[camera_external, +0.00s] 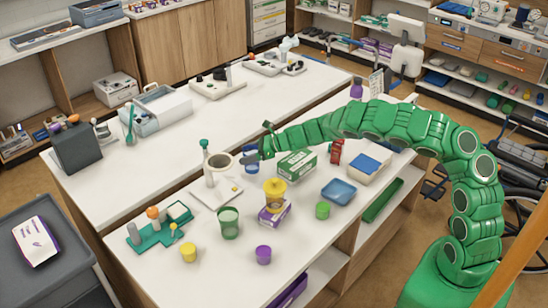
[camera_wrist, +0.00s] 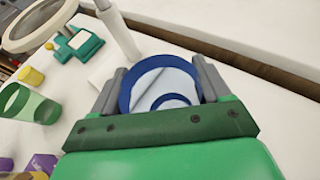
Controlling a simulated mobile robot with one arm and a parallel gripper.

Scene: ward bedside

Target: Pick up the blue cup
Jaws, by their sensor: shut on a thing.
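The blue cup (camera_external: 250,160) is on the far side of the front white counter, partly hidden by my gripper and a white ring-shaped head. In the wrist view the cup (camera_wrist: 125,98) shows a round blue rim and a pale inside. It sits between the two grey fingers of my gripper (camera_wrist: 160,80), which press against it from both sides. In the external view my gripper (camera_external: 260,150) reaches it from the right. I cannot tell whether the cup touches the counter.
A green-and-white box (camera_external: 297,164) lies close beneath my arm. A white ring-headed stand (camera_external: 219,166) is just left of the cup. A green cup (camera_external: 228,223), a yellow cup (camera_external: 188,252), a purple cup (camera_external: 263,255) and a blue tray (camera_external: 339,192) stand nearer the front.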

